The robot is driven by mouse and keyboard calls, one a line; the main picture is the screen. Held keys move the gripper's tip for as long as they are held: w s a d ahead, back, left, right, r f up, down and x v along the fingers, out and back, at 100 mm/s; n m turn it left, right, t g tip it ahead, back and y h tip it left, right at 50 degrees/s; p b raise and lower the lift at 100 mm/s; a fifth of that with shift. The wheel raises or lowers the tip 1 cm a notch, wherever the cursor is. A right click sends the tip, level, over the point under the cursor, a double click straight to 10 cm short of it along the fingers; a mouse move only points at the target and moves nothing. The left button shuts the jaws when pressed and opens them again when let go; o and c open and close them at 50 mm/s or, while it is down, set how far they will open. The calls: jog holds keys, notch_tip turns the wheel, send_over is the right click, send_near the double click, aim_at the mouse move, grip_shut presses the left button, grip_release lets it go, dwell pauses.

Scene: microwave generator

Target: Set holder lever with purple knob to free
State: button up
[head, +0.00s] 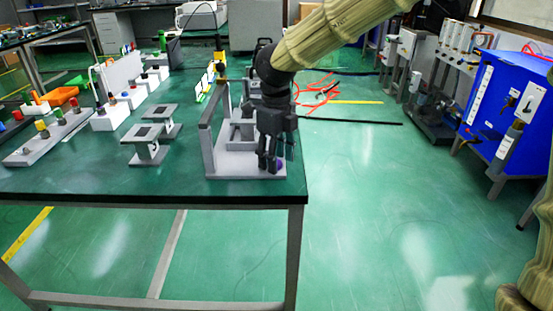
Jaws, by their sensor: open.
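A grey holder (223,160) with an upright side wall stands at the right front corner of the green table. A small purple knob (280,165) shows low at the holder's right end, partly hidden by my fingers. My gripper (272,168) points down over the holder's right side, with its dark fingers apart next to the knob. I cannot tell whether a finger touches the knob. The lever itself is hidden behind my gripper, so its position cannot be made out.
Two small grey stands (146,146) are left of the holder. Further left are a grey block with coloured knobs (48,137), white boxes (110,115) and an orange tray (61,96). A blue cabinet (507,105) stands at the right. The floor between is clear near the table.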

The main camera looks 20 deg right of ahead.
notch_tip(320, 180, up, 11)
dwell(0.4)
jog(key=shift+r, duration=0.1)
